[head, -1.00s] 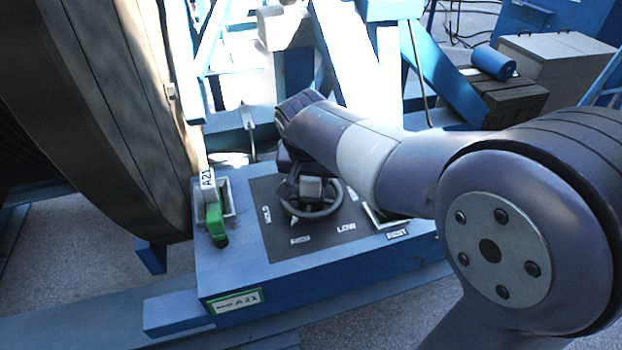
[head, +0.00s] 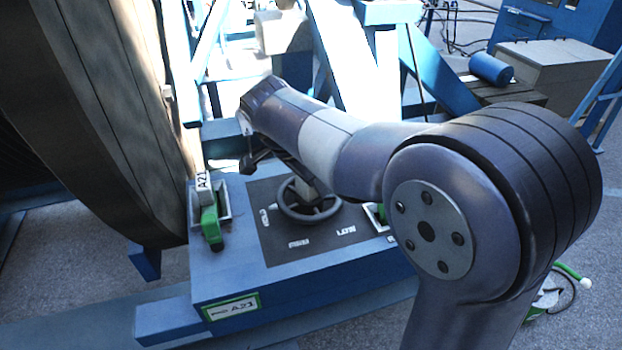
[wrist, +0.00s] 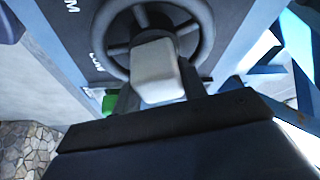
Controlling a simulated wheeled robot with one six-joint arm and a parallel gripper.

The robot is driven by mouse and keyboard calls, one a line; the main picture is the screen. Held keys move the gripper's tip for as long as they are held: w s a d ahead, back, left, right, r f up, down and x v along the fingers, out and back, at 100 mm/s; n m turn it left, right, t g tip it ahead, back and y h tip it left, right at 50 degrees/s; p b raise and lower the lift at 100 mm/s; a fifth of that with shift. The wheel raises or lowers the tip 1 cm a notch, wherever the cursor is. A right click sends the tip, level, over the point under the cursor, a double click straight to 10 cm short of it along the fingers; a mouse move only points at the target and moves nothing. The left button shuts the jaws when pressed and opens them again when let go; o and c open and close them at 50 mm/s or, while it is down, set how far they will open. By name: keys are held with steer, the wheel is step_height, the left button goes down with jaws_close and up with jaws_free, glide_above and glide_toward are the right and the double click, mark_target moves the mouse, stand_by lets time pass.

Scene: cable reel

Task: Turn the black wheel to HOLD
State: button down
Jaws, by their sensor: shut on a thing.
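The black wheel (head: 312,217) lies on a dark panel on top of the blue base. It also shows in the wrist view (wrist: 205,35), with spokes and a pale grey block (wrist: 157,72) standing at its middle. My gripper (wrist: 158,88) has a dark finger on each side of this block and is shut on it. In the head view my wrist is above and left of the wheel, and the fingers are partly hidden. White labels surround the wheel: LOW (head: 346,230) is legible, the others are too small or blurred. I cannot make out HOLD or a pointer.
A green-handled part (head: 211,228) with an A21 tag sits in a tray left of the panel. A large reel (head: 110,110) stands close on the left. Blue frame beams (head: 345,70) rise behind. A green-ended cable (head: 572,273) lies on the floor at right.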

mark_target(294, 201)
steer(key=shift+m, duration=0.3)
steer(key=c, duration=0.8)
jaws_free()
steer(key=shift+c, duration=0.2)
steer(key=shift+r, duration=0.1)
steer(key=v, duration=1)
steer(key=shift+r, duration=0.35)
steer(key=shift+a, duration=0.1)
